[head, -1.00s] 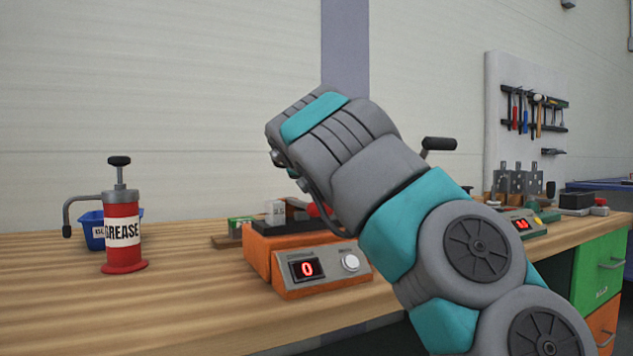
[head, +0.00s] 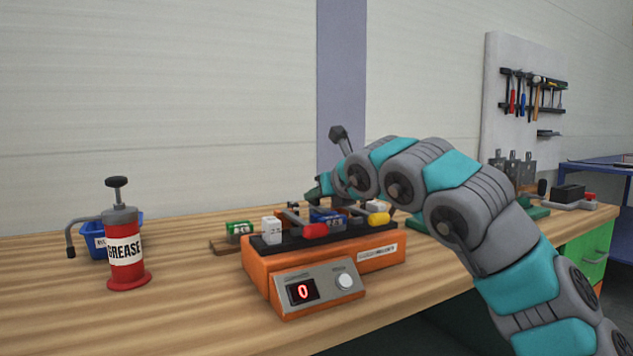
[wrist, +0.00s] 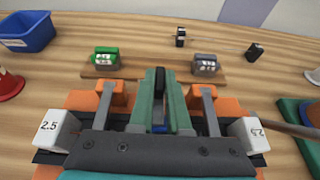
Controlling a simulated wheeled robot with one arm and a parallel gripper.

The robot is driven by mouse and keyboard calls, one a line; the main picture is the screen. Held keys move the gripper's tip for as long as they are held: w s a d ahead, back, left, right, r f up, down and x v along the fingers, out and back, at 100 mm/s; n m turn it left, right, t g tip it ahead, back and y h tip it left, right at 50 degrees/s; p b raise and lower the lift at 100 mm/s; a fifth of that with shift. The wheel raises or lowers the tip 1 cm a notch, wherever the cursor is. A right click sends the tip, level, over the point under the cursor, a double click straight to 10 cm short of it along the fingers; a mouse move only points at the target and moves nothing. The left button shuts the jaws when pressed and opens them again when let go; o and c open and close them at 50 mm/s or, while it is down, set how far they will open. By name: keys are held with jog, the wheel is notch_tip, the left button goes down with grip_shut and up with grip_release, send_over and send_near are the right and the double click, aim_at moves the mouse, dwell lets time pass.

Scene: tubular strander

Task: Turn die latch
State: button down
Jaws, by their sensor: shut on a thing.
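The orange machine (head: 330,262) stands on the bench with a black top, red and yellow knobs and a display reading 0. My gripper (wrist: 160,78) is low over the middle of the machine in the wrist view. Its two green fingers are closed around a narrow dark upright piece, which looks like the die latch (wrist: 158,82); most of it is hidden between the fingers. A bit of blue shows below. In the head view my arm reaches in from the right and the grip itself is not clear.
White blocks marked 2.5 (wrist: 50,130) flank the gripper. Behind the machine, a green block (wrist: 106,61) and a grey block (wrist: 205,65) sit on a board. A grease pump (head: 124,250) and blue bin (wrist: 27,32) stand left. A dark-ended rod (head: 339,138) rises behind my arm.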

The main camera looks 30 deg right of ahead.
jog(key=shift+n+y+p, duration=0.3)
jog(key=shift+y, duration=0.1)
jog(key=c, duration=0.9)
grip_release()
jog(key=v, duration=0.7)
jog(key=shift+s+r, duration=0.2)
jog(key=shift+s, duration=0.15)
